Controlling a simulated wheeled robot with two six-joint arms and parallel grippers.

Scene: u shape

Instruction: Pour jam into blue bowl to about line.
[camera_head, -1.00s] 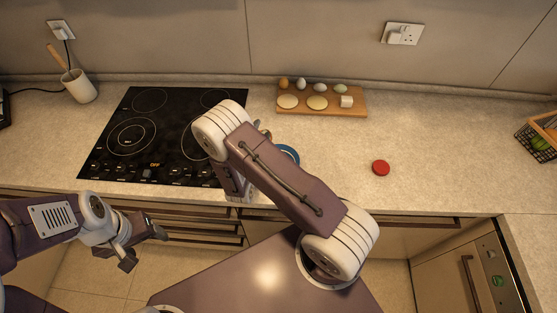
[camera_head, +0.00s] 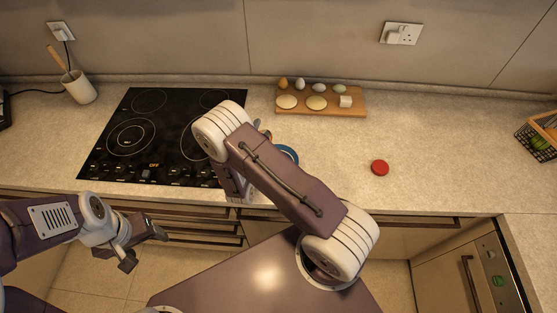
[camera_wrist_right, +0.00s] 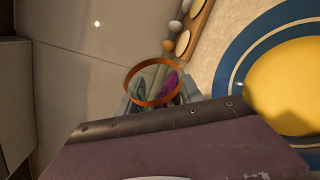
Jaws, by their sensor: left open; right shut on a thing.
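The blue bowl (camera_head: 287,153) stands on the counter right of the hob, partly hidden by my right arm. In the right wrist view the bowl (camera_wrist_right: 226,75) shows blue and pale rings around a yellow middle; I cannot tell whether a fill line shows. My right gripper (camera_wrist_right: 160,92) is shut on the jam jar, whose orange-brown round rim (camera_wrist_right: 128,87) shows beside the bowl. Magenta shows within the ring. In the head view my right arm mostly hides the jar. My left gripper (camera_head: 146,249) is open and empty, low in front of the counter.
A red round lid (camera_head: 380,168) lies on the counter right of the bowl. A wooden board (camera_head: 322,108) with eggs and other pieces lies behind. The black hob (camera_head: 120,160) is at left, a utensil pot (camera_head: 79,87) beyond it. A basket (camera_head: 535,145) stands far right.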

